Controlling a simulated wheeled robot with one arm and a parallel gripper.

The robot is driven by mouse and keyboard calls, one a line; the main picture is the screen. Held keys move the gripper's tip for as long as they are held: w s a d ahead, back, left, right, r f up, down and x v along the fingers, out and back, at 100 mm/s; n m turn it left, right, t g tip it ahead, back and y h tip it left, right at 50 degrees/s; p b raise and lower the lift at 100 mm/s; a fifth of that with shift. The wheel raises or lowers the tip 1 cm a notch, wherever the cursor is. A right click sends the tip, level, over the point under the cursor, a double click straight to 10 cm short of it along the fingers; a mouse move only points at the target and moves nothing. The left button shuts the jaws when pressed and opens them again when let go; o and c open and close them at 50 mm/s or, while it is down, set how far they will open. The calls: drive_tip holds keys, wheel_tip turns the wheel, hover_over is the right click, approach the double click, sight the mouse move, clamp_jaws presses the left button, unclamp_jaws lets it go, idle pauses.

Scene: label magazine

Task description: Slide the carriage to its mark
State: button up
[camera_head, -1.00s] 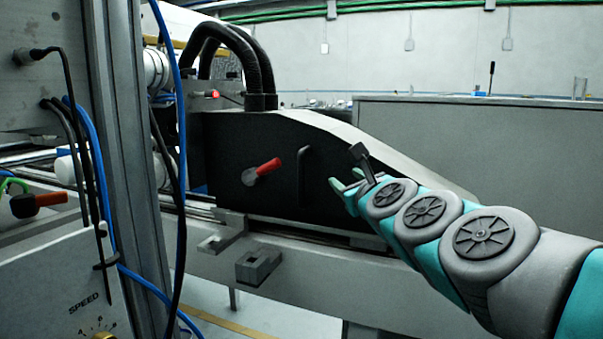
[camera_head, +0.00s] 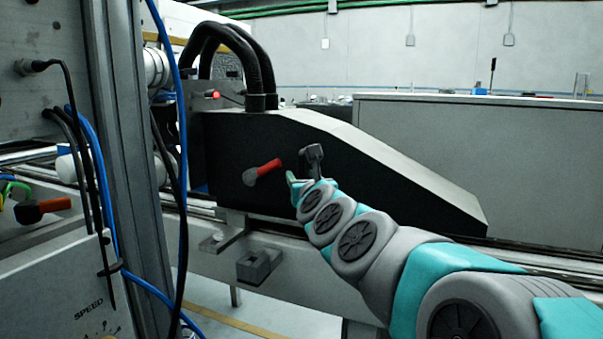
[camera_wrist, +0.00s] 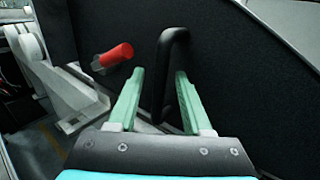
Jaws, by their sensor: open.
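The carriage (camera_head: 380,185) is a large black block with a sloped grey top, standing on a long rail. A red-handled lever (camera_head: 263,172) is on its face; it also shows in the wrist view (camera_wrist: 113,56). In the wrist view a black bar handle (camera_wrist: 168,75) on the carriage face stands between the two green fingers of my gripper (camera_wrist: 160,88). The fingers are apart, one on each side of the bar. I see no clear mark.
A grey bracket (camera_head: 228,232) and a notched grey block (camera_head: 259,265) sit at the rail below the carriage. A metal post (camera_head: 137,150) with blue and black cables stands at the left. Thick black hoses (camera_head: 262,65) rise from the carriage.

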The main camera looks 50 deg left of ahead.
drive_tip(key=shift+w+a+r, duration=0.1)
drive_tip(key=shift+w+a, duration=0.2)
drive_tip(key=shift+a, duration=0.3)
clamp_jaws()
idle(1.2)
